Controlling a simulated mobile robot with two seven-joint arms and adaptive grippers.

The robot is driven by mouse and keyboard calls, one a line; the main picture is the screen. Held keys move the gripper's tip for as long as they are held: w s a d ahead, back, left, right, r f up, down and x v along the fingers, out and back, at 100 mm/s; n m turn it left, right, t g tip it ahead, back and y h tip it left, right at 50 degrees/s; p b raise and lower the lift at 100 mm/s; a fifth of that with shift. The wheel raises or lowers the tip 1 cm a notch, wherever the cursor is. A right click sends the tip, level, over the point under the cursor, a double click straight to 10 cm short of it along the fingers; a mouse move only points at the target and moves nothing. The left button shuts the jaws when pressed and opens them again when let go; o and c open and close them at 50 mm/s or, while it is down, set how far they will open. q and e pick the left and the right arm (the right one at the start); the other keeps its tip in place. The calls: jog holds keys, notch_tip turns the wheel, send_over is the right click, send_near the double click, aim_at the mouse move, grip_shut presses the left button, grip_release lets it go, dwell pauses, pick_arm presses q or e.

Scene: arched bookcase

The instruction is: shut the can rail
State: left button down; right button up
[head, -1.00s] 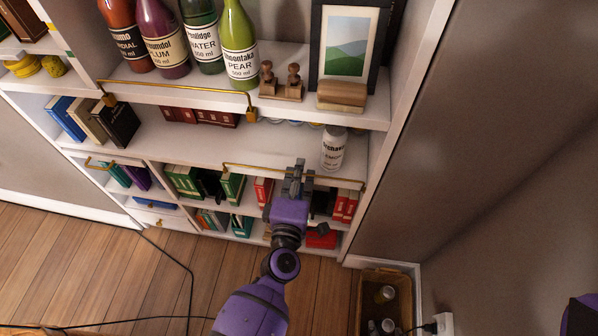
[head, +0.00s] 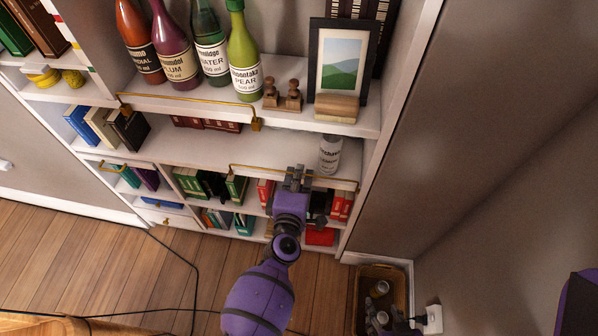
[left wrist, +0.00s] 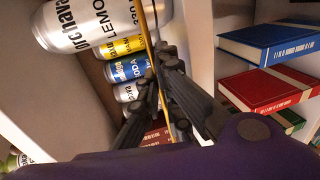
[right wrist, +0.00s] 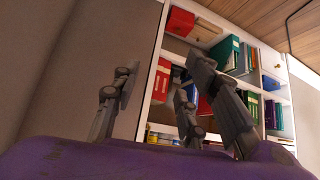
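The can rail (head: 257,169) is a thin brass bar along the front of the shelf with the white lemon can (head: 329,154). My left gripper (head: 297,172) is at the rail's middle. In the left wrist view, the fingers (left wrist: 166,62) close in on either side of the brass bar (left wrist: 150,20) and look shut on it. The lemon can (left wrist: 95,22) and several other cans (left wrist: 130,70) lie behind the rail there.
A second brass rail (head: 185,108) crosses the bottle shelf above. Books (head: 208,183) fill the lower shelves. A bin with cans (head: 368,275) stands on the floor at right, by the wall. A black cable (head: 196,270) crosses the wooden floor.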

pick_arm(q)
jog(key=shift+w+r, duration=0.1)
jog(key=shift+r, duration=0.2)
jog(key=shift+f, duration=0.3)
jog(key=c, duration=2)
grip_release()
jog(key=shift+o, duration=0.3)
pick_arm(e)
jog(key=shift+w+r, duration=0.35)
jog(key=shift+r, duration=0.25)
pick_arm(q)
jog(key=v, duration=1.2)
pick_arm(e)
jog(key=shift+s+f, duration=0.1)
jog(key=shift+s, duration=0.1)
